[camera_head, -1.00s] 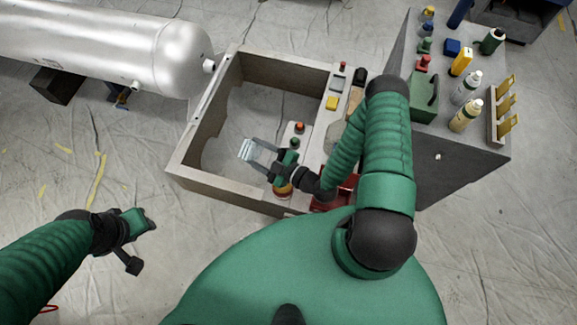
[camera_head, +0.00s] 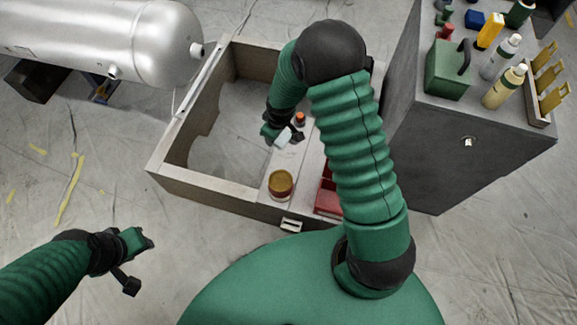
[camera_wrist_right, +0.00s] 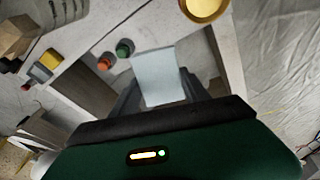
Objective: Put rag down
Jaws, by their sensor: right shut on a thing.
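The rag (camera_head: 284,137) is a small pale blue-white cloth. My right gripper (camera_head: 285,138) is shut on it over the open wooden-walled box (camera_head: 205,193), near the light shelf strip (camera_head: 271,205) along its right side. In the right wrist view the rag (camera_wrist_right: 158,75) sits flat and smooth between the fingers of the gripper (camera_wrist_right: 160,97). I cannot tell whether the rag touches the shelf. My left gripper (camera_head: 135,262) hangs over the floor at lower left, away from the box; its jaw opening is unclear.
On the shelf stand a yellow-lidded jar (camera_head: 281,182) and an orange-capped item (camera_head: 300,118); a green-capped one (camera_wrist_right: 124,48) shows in the wrist view. A red tray (camera_head: 328,198) is right of the jar. A grey cabinet (camera_head: 440,150) with bottles stands right; a silver tank (camera_head: 110,35) upper left.

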